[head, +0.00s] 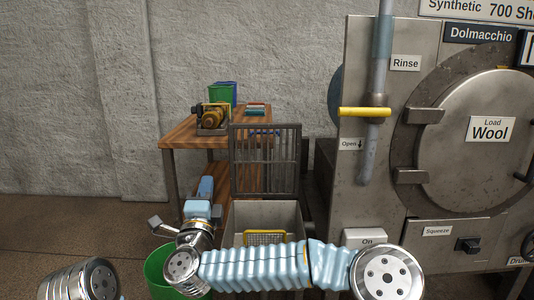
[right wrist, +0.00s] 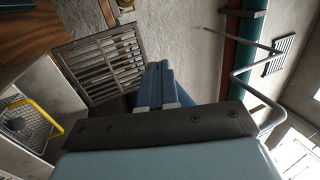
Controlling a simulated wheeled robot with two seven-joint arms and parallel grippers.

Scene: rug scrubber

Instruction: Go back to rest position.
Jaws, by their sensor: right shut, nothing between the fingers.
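My right gripper (head: 206,186) is in the middle of the head view, in front of the wooden table, pointing up and away from me. Its blue fingers are shut with nothing between them. They also show in the right wrist view (right wrist: 160,84), side by side and empty. My right forearm, in a pale blue ribbed sleeve, lies across the bottom of the head view. My left gripper is not in view; only a metal joint of mine shows at the bottom left.
A wooden table (head: 187,131) with a motor-like device (head: 212,118) stands behind the gripper. A grey bin (head: 262,213) with a raised grille (head: 266,160) and a yellow-rimmed wire basket (head: 265,238) is close by. A green tub (head: 158,267) is partly hidden. A large machine (head: 460,160) fills the right.

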